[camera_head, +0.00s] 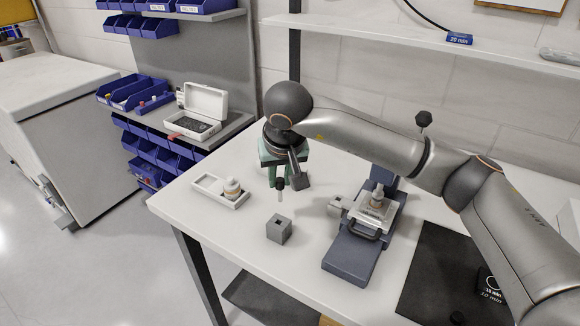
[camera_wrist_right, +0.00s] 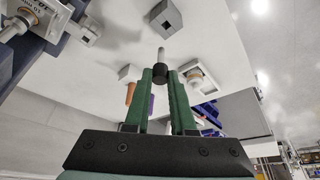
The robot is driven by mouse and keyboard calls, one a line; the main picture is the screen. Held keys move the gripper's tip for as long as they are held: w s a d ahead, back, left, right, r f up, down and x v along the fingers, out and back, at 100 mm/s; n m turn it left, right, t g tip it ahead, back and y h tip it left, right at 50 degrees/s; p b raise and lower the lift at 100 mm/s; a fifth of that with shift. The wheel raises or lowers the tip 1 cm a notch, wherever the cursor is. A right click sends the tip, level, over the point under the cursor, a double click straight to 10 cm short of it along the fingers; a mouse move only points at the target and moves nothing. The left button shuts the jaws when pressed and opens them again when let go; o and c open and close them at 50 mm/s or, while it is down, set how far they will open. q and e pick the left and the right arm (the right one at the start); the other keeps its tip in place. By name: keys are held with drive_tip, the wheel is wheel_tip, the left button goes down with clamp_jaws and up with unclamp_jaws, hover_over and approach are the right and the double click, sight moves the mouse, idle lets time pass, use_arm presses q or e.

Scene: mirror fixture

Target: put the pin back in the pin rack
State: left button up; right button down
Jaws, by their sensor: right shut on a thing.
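My right gripper (camera_head: 279,184) has green fingers and hangs above the white table, pointing down. It is shut on a small pin (camera_head: 280,194) with a dark collar. In the right wrist view the pin (camera_wrist_right: 161,56) stands out beyond the fingertips (camera_wrist_right: 160,76), its pale end free. A grey block (camera_head: 279,230) with a dark square hole in its top stands on the table, nearer the front than the pin and apart from it. The block also shows in the right wrist view (camera_wrist_right: 167,18). I cannot tell whether it is the pin rack. My left gripper is not in view.
A white tray (camera_head: 241,204) with a small jar (camera_head: 232,187) lies left of the gripper. A blue-grey fixture (camera_head: 350,260) with a clamped metal part stands right. A dark mat (camera_head: 432,270) lies farther right. An open white case (camera_head: 205,103) sits on the back-left shelf.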

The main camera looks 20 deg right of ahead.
sight(279, 199)
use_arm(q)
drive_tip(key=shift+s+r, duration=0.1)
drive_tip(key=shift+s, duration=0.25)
use_arm(e)
drive_tip(key=shift+s+a, duration=0.25)
drive_tip(key=shift+a, duration=0.1)
use_arm(q)
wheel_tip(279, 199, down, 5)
drive_tip(key=b, duration=0.5)
use_arm(e)
wheel_tip(279, 199, down, 5)
drive_tip(key=shift+f, duration=0.2)
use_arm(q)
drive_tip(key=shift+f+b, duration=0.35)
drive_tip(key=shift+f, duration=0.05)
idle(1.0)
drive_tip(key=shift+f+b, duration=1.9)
use_arm(e)
drive_tip(key=shift+f, duration=2.3)
drive_tip(key=c, duration=0.7)
unclamp_jaws()
